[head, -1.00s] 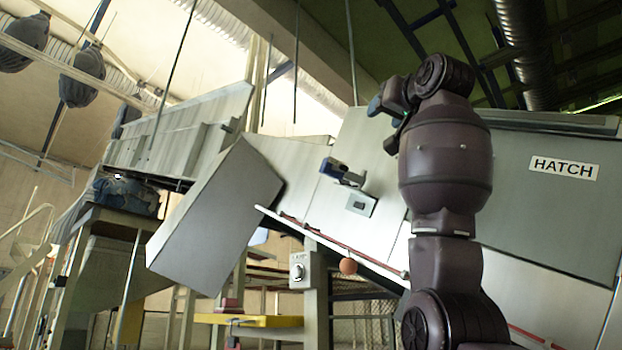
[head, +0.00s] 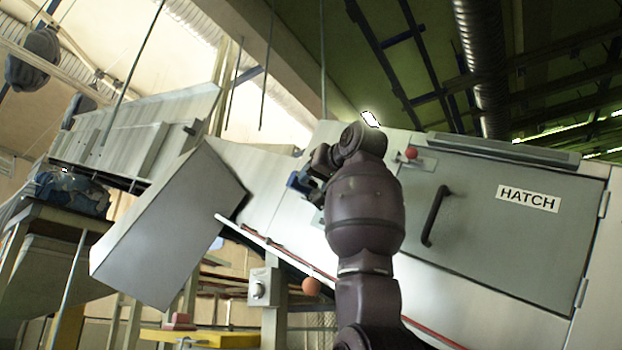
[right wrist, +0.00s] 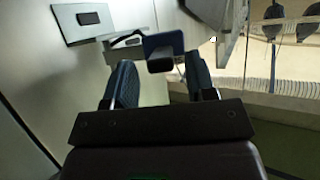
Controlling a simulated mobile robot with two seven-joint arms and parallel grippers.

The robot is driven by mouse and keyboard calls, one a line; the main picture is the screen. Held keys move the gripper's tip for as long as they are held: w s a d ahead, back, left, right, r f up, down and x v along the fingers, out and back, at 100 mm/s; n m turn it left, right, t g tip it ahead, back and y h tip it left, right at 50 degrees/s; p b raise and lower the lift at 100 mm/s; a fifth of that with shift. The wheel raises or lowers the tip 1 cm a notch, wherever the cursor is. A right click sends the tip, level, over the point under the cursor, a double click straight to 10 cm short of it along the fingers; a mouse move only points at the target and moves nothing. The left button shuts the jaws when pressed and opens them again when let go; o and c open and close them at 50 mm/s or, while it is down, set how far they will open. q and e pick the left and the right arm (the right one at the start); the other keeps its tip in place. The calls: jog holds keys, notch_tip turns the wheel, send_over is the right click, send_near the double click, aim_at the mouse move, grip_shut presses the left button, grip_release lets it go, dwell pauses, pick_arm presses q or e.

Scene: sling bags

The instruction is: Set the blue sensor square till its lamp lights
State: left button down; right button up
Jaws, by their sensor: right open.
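The blue sensor (right wrist: 164,43) sits on a grey bracket (right wrist: 122,50) at the side of the pale metal chute. In the right wrist view it lies ahead of my right gripper (right wrist: 161,80), about between the two fingertips, with a dark block on its lower face. The gripper is open, and I see no clear contact. In the head view the sensor (head: 297,182) shows just left of my right gripper (head: 318,168), which partly hides the bracket. I cannot make out a lit lamp on the sensor. My left gripper is not in view.
A plate with a dark rectangle (right wrist: 88,18) is fixed to the chute near the sensor. A grey hatch (head: 500,225) with a black handle (head: 435,215) and a red knob (head: 411,153) is at the right. A box-shaped chute end (head: 170,225) juts out at left.

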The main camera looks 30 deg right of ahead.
jog(key=shift+w+p, duration=0.3)
jog(key=shift+w, duration=1.05)
grip_shut()
